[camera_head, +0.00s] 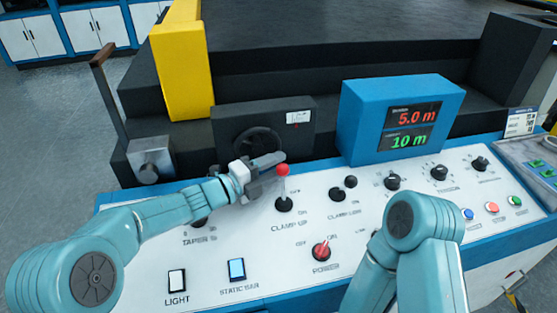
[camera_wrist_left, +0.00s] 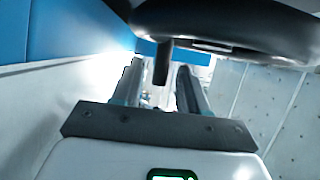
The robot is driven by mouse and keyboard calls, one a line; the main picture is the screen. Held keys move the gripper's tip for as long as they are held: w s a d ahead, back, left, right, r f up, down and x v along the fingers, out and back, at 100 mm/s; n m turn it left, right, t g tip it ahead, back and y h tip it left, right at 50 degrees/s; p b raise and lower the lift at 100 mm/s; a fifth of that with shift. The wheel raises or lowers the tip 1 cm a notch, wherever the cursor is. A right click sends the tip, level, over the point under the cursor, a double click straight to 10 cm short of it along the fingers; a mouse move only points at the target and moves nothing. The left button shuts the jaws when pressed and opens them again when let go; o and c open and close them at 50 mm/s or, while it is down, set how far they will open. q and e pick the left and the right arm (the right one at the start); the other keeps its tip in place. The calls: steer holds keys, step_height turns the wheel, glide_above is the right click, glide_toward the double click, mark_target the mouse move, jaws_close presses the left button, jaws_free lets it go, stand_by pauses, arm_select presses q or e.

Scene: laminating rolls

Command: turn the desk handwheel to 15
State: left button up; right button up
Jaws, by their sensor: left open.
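The black desk handwheel (camera_head: 257,139) is mounted on the front of a dark box behind the control panel. Its lower part is hidden behind my left gripper (camera_head: 268,166). In the left wrist view, the dark wheel rim (camera_wrist_left: 235,28) crosses the top, and a short dark peg (camera_wrist_left: 162,62) hangs down from it. The left gripper's two fingers (camera_wrist_left: 160,85) are apart, with the peg showing between their tips. I see no contact between peg and fingers. A small white label (camera_head: 298,117) on the box is too small to read. My right gripper is out of view.
A red-knobbed lever (camera_head: 283,171) stands close beside the left gripper. A blue display box (camera_head: 365,118) reads 5.0 m in red and 10 m in green. Several knobs and a red power switch (camera_head: 321,250) cover the panel. A yellow post (camera_head: 181,65) stands behind, left.

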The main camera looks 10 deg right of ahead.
arm_select(q)
steer(key=shift+w+d, duration=0.25)
steer(key=shift+d, duration=0.45)
jaws_close()
steer(key=shift+a+y+p, duration=0.15)
steer(key=shift+y+p, duration=0.25)
steer(key=shift+p, duration=0.35)
steer(key=y+p, duration=0.1)
steer(key=p, duration=0.3)
steer(key=a+m+g+y+p, duration=0.1)
steer(key=y+p, duration=0.1)
steer(key=p, duration=0.2)
steer(key=a+f+m+y+p, duration=0.1)
steer(key=y+p, duration=0.1)
steer(key=p, duration=0.2)
steer(key=shift+w, duration=0.1)
steer(key=shift+a+f+y+p, duration=0.1)
steer(key=shift+f+y+p, duration=0.25)
steer(key=shift+p, duration=0.5)
